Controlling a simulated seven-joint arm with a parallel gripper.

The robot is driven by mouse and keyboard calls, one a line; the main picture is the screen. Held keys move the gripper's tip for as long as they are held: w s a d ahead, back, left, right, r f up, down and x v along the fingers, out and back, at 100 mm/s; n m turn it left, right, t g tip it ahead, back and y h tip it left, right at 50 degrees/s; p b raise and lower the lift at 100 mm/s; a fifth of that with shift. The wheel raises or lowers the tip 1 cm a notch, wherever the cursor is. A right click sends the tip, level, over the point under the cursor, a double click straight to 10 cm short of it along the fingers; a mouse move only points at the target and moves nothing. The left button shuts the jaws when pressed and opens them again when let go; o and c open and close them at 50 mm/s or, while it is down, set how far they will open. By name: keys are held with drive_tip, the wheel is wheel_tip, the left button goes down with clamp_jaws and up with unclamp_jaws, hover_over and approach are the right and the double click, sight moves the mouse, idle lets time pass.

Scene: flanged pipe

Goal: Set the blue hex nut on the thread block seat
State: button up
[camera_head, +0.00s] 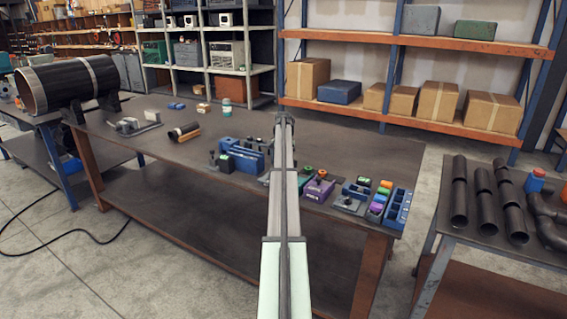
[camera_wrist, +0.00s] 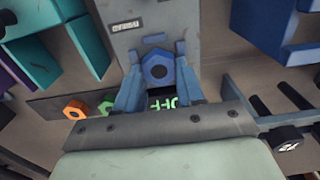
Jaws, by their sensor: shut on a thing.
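The blue hex nut (camera_wrist: 156,59) sits between the fingertips of my gripper (camera_wrist: 159,68) in the wrist view, its dark hole facing the camera. The blue fingers close on it from both sides. Just beyond the nut is a grey block (camera_wrist: 165,20) with a small label that I cannot read. I cannot tell whether this is the thread block, and its seat is not clearly visible. I also cannot tell whether the nut touches it. In the head view my arm reaches over the workbench (camera_head: 215,215), and the nut is hidden there.
An orange nut (camera_wrist: 75,109) and a green nut (camera_wrist: 105,107) lie left of the fingers. A teal block (camera_wrist: 45,45) is at upper left, blue holders (camera_wrist: 262,30) at right. In the head view, blue bins (camera_head: 398,208) stand at the bench's right end.

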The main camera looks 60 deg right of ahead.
drive_tip(key=o, duration=1.2)
drive_tip(key=shift+c, duration=0.2)
drive_tip(key=shift+o, duration=0.4)
drive_tip(key=o, duration=0.3)
drive_tip(key=shift+o, duration=0.2)
drive_tip(key=shift+r, duration=0.15)
drive_tip(key=shift+r, duration=3.4)
